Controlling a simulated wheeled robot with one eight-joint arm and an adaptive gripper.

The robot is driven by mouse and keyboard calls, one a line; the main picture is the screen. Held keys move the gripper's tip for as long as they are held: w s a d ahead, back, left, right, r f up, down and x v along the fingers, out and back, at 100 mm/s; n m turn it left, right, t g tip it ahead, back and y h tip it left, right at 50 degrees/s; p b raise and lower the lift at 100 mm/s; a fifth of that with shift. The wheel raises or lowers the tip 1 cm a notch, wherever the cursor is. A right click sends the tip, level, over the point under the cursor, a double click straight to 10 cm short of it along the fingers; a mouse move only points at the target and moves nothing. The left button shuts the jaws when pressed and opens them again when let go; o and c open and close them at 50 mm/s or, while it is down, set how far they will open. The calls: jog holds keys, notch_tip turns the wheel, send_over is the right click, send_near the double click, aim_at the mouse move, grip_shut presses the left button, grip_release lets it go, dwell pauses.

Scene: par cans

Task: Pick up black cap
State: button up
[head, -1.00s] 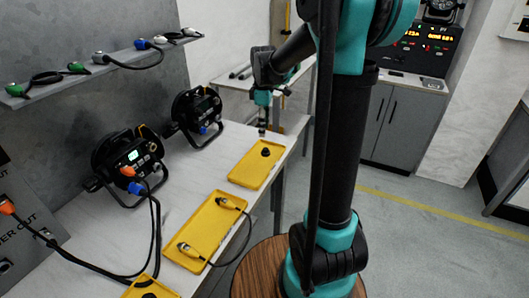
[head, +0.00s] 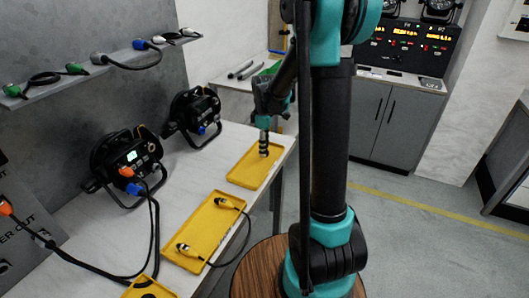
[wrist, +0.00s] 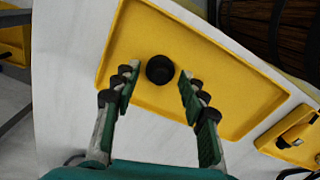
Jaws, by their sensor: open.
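The black cap (wrist: 160,69) is a small round dark piece lying in a yellow tray (wrist: 200,50). In the wrist view it shows between the fingertips of my open gripper (wrist: 158,79), with a gap on each side. In the head view my gripper (head: 264,146) points down over the far yellow tray (head: 243,180) and hides the cap. I cannot tell exactly how high the fingertips are above the tray floor.
A second yellow tray (head: 208,225) with a cable and connectors lies nearer on the white table (head: 188,188). Two black par cans (head: 126,166) (head: 194,116) stand along the wall side. A shelf (head: 85,76) with cables hangs above them.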

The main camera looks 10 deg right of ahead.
jog(key=c, duration=0.9)
notch_tip(320, 180, up, 20)
jog(key=shift+r, duration=0.1)
dwell(0.4)
